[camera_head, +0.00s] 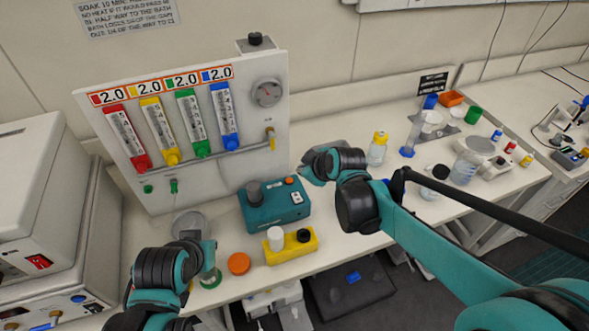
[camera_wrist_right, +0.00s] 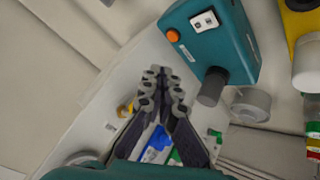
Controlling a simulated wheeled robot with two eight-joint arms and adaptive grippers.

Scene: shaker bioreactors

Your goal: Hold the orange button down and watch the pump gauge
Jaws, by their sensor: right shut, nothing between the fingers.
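A teal pump box (camera_head: 262,214) stands on the bench in front of the flowmeter panel. Its orange button (camera_head: 289,181) is on top, near the back right corner. The button also shows in the right wrist view (camera_wrist_right: 172,35). A round gauge (camera_head: 267,93) with a red needle sits at the panel's upper right; its reading is too small to tell. My right gripper (camera_wrist_right: 165,82) is shut and empty, its tips beside the pump and apart from the button. My left gripper (camera_head: 207,250) is at the lower left near a clear green-based vessel (camera_head: 210,277); its fingers are not clear.
A yellow block (camera_head: 287,254) with a white cap and a black cap stands in front of the pump. An orange lid (camera_head: 239,263) lies beside it. The panel (camera_head: 230,175) rises behind. A yellow-capped bottle (camera_head: 377,150) stands right of my right gripper.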

